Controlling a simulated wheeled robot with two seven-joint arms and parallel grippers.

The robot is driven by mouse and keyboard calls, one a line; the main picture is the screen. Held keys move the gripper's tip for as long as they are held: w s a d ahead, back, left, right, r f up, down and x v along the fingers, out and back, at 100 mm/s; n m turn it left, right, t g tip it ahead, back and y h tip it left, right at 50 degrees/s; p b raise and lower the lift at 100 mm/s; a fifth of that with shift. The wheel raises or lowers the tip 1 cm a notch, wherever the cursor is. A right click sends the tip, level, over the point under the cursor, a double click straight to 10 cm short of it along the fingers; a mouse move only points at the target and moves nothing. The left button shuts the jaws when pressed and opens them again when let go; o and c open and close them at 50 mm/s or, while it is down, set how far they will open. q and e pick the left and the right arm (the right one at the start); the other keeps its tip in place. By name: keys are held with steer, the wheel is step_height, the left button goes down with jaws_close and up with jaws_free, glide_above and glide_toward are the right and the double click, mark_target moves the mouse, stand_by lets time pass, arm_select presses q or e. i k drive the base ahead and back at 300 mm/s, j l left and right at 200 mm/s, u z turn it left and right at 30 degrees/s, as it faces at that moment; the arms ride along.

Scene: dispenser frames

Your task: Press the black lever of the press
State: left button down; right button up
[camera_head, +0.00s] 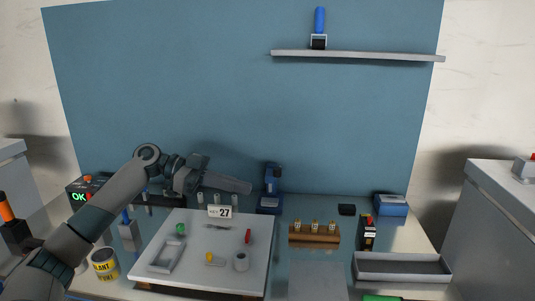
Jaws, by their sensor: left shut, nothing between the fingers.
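A blue press (270,188) stands at the back of the table, in front of the blue wall panel. Its column is upright on a wider base. Its black lever cannot be made out clearly at this size. My left arm comes in from the left and reaches across the back of the table. My left gripper (247,187) is shut and empty, its fingers pointing right, just left of the press's upper part. I cannot tell whether the fingertips touch it. My right gripper is not in view.
A white board (200,279) with small parts lies in front of the press, with a "27" card (220,211) at its back edge. A wooden holder (314,234), a grey tray (403,268) and a blue box (391,204) stand to the right. A yellow can (104,265) stands left.

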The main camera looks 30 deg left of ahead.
mark_target(276, 172)
steer(key=i+j, duration=0.75)
steer(key=j, duration=0.1)
